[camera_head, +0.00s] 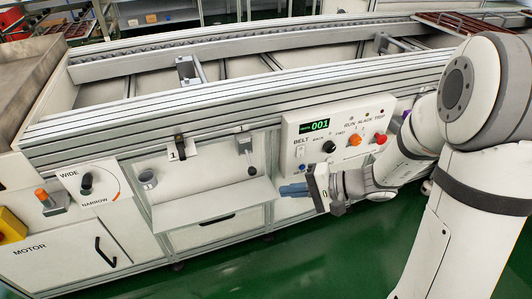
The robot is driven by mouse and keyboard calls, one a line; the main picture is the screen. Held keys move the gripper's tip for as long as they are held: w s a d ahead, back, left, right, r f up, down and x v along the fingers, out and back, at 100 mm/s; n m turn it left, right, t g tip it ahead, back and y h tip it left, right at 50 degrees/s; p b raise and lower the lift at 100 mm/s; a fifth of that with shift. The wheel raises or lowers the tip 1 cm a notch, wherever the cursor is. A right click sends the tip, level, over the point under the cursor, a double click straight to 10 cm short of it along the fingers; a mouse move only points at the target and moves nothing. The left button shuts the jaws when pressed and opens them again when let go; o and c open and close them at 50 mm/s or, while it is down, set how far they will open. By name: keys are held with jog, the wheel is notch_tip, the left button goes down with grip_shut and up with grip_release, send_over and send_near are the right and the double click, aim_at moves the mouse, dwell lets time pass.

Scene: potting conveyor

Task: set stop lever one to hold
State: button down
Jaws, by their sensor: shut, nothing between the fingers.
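A small dark lever (180,142) stands on the front of the conveyor, left of centre, next to a white plate marked 1 (174,154). Its exact setting is too small to read, and I see no hold mark. My gripper (292,190) is below the control panel, with its blue fingers pointing left and closed together. It is empty, to the right of and lower than the lever, and apart from it.
The control panel (318,155) with display, orange knob and red button is just above my gripper. A shelf (218,198) juts out left of my gripper. A dark-topped fitting (245,145) stands between lever and panel. The WIDE/NARROW dial (87,184) is farther left.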

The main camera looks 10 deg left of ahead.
aim_at(250, 162)
jog(key=w+f+m+t+y+p, duration=0.1)
jog(key=w+m+t, duration=0.2)
jog(key=w+t, duration=0.2)
jog(key=w, duration=0.3)
jog(key=shift+w+d+f+t, duration=0.25)
jog(key=shift+w+f+t, duration=0.05)
jog(key=shift+f+t, duration=0.1)
jog(key=a+f+b, duration=0.1)
jog(key=a+b, duration=0.2)
jog(key=a, duration=0.6)
jog(key=shift+a, duration=0.2)
